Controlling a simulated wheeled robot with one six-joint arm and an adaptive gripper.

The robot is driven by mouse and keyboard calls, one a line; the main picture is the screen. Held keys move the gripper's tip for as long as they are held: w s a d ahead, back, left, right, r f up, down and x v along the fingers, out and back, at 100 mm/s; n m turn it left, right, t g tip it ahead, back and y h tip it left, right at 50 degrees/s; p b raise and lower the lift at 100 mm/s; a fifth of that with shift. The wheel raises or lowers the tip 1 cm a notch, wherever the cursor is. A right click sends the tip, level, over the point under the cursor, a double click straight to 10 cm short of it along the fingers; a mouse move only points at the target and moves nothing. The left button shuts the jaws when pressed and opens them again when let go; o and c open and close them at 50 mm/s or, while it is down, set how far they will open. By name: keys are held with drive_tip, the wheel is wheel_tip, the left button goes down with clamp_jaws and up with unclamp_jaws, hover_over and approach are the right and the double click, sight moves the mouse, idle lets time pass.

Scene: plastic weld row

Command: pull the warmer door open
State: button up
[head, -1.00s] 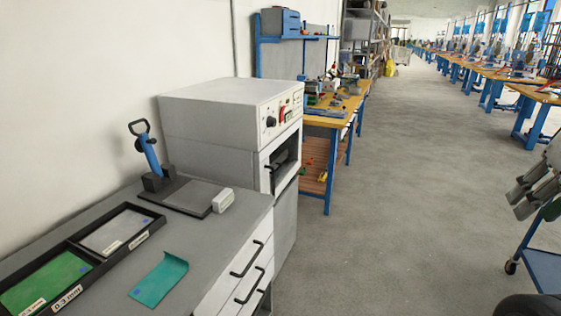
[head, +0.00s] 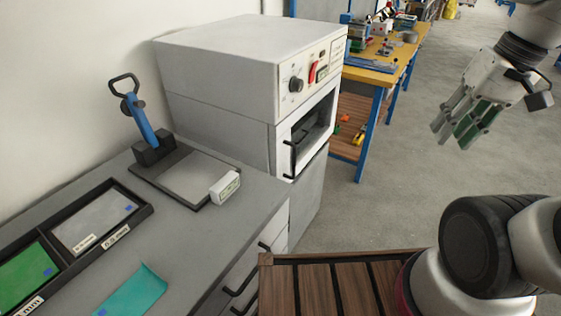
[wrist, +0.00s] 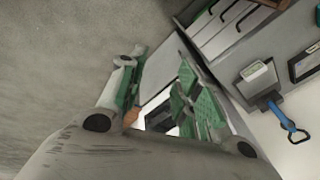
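The warmer (head: 215,75) is a white cabinet beside the grey counter, with a knob and red switch on its upper front panel. Its door (head: 285,135) has a white frame, a dark window and a black handle (head: 293,158) on the left side; it looks shut. My gripper (head: 452,136) hangs in the air to the right of the warmer, apart from the door and handle. Its green-padded fingers are spread and hold nothing. In the wrist view my gripper (wrist: 160,78) also shows a gap between its fingers; a white and dark shape behind them is partly hidden.
The grey counter (head: 235,185) carries a blue-handled tool (head: 140,120), a small white display box (head: 225,187), a tray of sheets (head: 140,188) and a teal sheet (head: 135,290). A yellow-topped workbench (head: 365,75) stands behind the warmer. Open floor (head: 400,195) lies right of it.

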drive_tip(key=w+a+f+m+g+y, duration=0.45)
drive_tip(key=a+f+y, duration=0.2)
drive_tip(key=a, duration=0.45)
drive_tip(key=m+t+y, duration=0.5)
drive_tip(key=m+y, duration=0.4)
drive_tip(key=m, duration=0.2)
approach(294, 159)
drive_tip(key=s+a+r, duration=0.3)
drive_tip(key=s+r, duration=0.2)
drive_tip(key=r, duration=0.2)
drive_tip(key=w+f+m+t, duration=0.4)
drive_tip(key=f+m+t, duration=0.15)
drive_tip(key=f, duration=0.25)
drive_tip(key=shift+g+h, duration=0.35)
drive_tip(key=shift+g, duration=0.15)
drive_tip(key=shift+x, duration=3.7)
drive_tip(key=shift+w, duration=0.1)
clamp_jaws()
